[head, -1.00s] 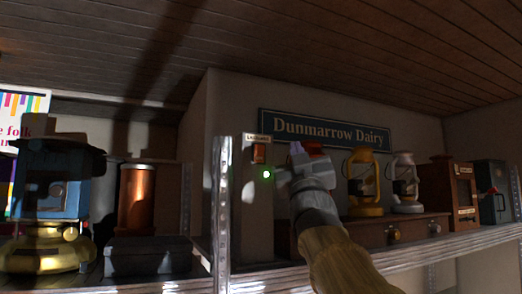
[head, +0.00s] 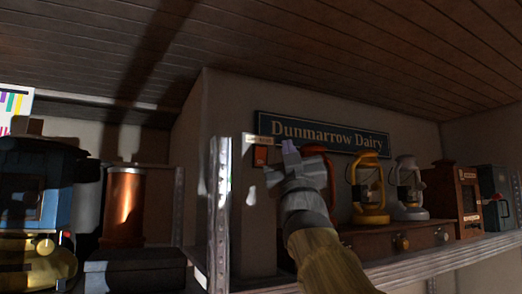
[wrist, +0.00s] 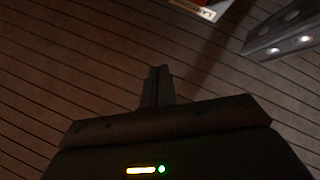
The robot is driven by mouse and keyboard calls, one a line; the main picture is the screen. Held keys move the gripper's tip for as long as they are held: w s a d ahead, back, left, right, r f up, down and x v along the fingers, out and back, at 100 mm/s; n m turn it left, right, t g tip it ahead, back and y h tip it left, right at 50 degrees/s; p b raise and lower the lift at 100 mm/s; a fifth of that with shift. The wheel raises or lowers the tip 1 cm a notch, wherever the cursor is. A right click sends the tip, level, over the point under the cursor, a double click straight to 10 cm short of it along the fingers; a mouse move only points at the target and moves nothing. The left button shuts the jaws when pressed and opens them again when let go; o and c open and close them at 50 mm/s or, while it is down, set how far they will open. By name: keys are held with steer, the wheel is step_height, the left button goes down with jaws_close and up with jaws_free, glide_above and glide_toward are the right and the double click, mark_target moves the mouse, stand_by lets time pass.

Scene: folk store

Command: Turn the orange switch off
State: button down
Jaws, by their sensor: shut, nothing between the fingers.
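The orange switch (head: 261,157) is a small orange-red piece on the upright panel beside the metal post, under a small pale label (head: 257,140). In the wrist view a pale label (wrist: 195,9) and a bit of red show at the top edge. My gripper (head: 271,178) is just below and right of the switch in the head view, its grey body covering part of the panel. The fingers are shut and empty, seen in the wrist view (wrist: 158,72). I cannot tell whether they touch the switch. No green light shows on the panel; my gripper may hide its spot.
A metal shelf post (head: 219,215) stands left of the panel and also shows in the wrist view (wrist: 285,38). A yellow lantern (head: 369,190) and a white lantern (head: 408,190) stand on a wooden drawer box (head: 385,240) at right. A copper cylinder (head: 124,205) stands at left.

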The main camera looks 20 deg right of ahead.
mark_target(261, 156)
steer(key=shift+w+a+r+p, duration=0.1)
steer(key=shift+w+r+p, duration=0.05)
steer(key=shift+w+p, duration=1.15)
steer(key=shift+w+r+p, duration=0.15)
steer(key=shift+w+p, duration=0.6)
steer(key=shift+w, duration=1.05)
steer(key=shift+w+a+r+p, duration=0.1)
steer(key=shift+w+r+p, duration=0.05)
steer(key=shift+w+p, duration=1.15)
steer(key=shift+w, duration=0.4)
steer(key=shift+d, duration=0.1)
steer(key=shift+s+d, duration=0.1)
steer(key=shift+s, duration=0.1)
steer(key=shift+a, duration=0.3)
steer(key=shift+s+d, duration=0.1)
steer(key=shift+d, duration=0.05)
